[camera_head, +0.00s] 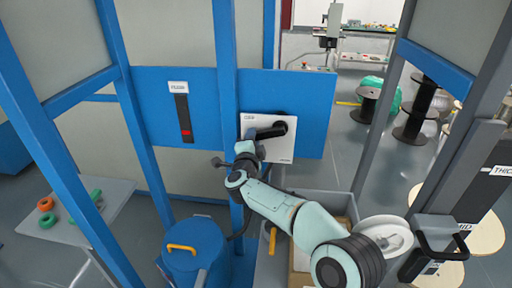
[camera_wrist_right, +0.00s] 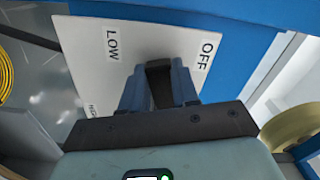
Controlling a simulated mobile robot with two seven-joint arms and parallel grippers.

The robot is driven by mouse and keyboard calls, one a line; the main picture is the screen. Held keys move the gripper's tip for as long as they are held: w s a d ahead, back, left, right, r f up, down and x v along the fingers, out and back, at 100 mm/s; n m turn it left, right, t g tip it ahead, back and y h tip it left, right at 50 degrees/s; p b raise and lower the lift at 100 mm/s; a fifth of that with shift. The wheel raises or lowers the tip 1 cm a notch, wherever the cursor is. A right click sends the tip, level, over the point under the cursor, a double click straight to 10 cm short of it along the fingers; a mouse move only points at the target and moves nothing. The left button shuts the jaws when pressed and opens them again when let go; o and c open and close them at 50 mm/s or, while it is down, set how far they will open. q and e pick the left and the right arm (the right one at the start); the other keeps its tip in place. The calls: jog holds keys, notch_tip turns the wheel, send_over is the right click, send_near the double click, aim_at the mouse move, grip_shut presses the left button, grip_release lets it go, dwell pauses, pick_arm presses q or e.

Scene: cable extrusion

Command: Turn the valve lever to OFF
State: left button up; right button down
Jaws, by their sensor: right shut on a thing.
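The black valve lever (camera_head: 268,132) is mounted on a white plate (camera_head: 280,153) on the blue panel. In the head view it points left from its round hub. My right gripper (camera_head: 249,136) reaches up to the lever's left end. In the right wrist view, the two fingers of my right gripper (camera_wrist_right: 159,85) are shut on the dark lever (camera_wrist_right: 160,88). The plate (camera_wrist_right: 100,68) there reads LOW at upper left and OFF at upper right; a third label at lower left is partly hidden. My left gripper is not in view.
A labelled gauge strip (camera_head: 181,112) with a red mark is on the blue panel (camera_head: 150,105) to the left. A blue lidded drum (camera_head: 195,245) stands below. A grey table (camera_head: 110,205) with coloured rings is at left. Black spools (camera_head: 412,125) stand behind at right.

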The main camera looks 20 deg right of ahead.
jog(key=shift+w+a+r+m, duration=0.1)
jog(key=shift+r+m, duration=0.55)
jog(key=shift+m, duration=0.25)
jog(key=shift+a+r+m, duration=0.1)
jog(key=shift+r+m, duration=0.5)
jog(key=shift+m, duration=0.3)
jog(key=shift+r, duration=0.1)
jog(key=c, duration=0.8)
grip_release()
jog(key=shift+c, duration=0.2)
jog(key=shift+b, duration=0.3)
jog(key=b+v, duration=0.2)
jog(key=v, duration=1.1)
jog(key=shift+s, duration=0.25)
